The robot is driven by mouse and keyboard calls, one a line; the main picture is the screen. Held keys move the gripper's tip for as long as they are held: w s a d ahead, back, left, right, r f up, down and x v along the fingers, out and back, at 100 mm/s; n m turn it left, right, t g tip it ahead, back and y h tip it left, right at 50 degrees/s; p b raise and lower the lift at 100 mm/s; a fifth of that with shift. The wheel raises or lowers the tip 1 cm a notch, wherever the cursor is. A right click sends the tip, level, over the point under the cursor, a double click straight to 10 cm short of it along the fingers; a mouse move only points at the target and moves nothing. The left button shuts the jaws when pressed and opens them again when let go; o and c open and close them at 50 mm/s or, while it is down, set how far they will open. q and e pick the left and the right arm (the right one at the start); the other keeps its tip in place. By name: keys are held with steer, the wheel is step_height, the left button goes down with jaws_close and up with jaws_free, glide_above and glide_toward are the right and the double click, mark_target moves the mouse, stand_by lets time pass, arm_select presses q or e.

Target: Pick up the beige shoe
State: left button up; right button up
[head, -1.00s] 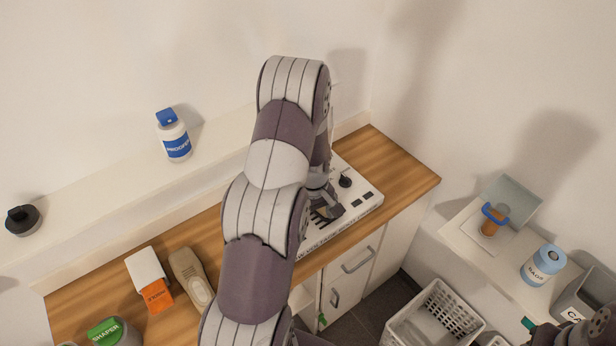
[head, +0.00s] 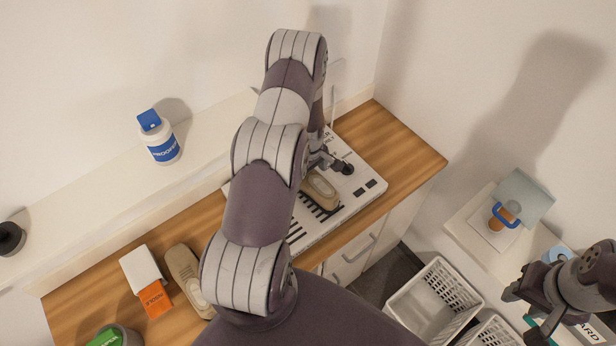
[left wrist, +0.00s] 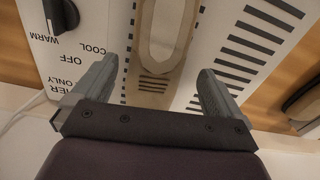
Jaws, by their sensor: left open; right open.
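A beige shoe (head: 320,190) lies on the white dryer panel (head: 345,205), beside its black slots. My left gripper (head: 325,163) is open above the panel at the shoe's far end. In the left wrist view the shoe (left wrist: 165,40) points in between the two spread fingers of that gripper (left wrist: 157,88), with a gap on each side; its far part runs out of the picture. A second beige shoe (head: 186,275) lies on the wooden counter, partly hidden by my left arm. My right gripper (head: 527,302) is open at the lower right, away from both shoes.
A white and orange box (head: 146,280) and a green-lidded jar (head: 112,338) stand on the wooden counter (head: 398,140). A blue-capped bottle (head: 159,138) stands on the ledge. White baskets (head: 434,302) sit on the floor at right. A knob (left wrist: 60,17) rises from the panel.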

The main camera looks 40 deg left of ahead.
arm_select(q)
steer(key=f, duration=0.1)
steer(key=f+p, duration=0.1)
steer(key=f, duration=0.1)
steer(key=a+f+p, duration=0.1)
steer(key=f, duration=0.1)
steer(key=shift+w, duration=0.35)
steer(key=shift+s+d+f, duration=0.1)
steer(key=shift+d+f, duration=0.05)
steer(key=shift+f, duration=0.05)
steer(key=c, duration=1)
steer(key=shift+c, duration=0.4)
steer(key=shift+r, duration=0.1)
